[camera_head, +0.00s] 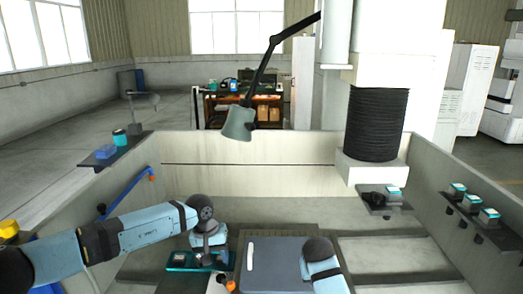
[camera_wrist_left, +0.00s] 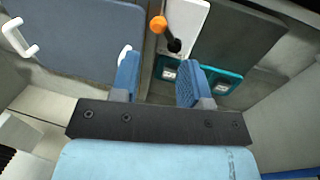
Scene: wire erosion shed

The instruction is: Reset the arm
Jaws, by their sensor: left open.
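My left arm comes in from the left in the head view and bends down at its wrist. My left gripper (camera_head: 210,250) points down over the machine basin. In the left wrist view my left gripper (camera_wrist_left: 158,78) shows two blue fingers spread apart with nothing between them. A link of my right arm (camera_head: 323,270) shows at the bottom middle of the head view; its gripper is not visible.
A teal tray (camera_head: 177,261) lies beside and below my left gripper. A grey-blue panel (camera_head: 270,266) with a white handle (camera_wrist_left: 20,38) is near it. An orange knob (camera_wrist_left: 158,24) stands close to the fingers. Basin walls (camera_head: 250,165) and a hanging lamp (camera_head: 239,122) surround the area.

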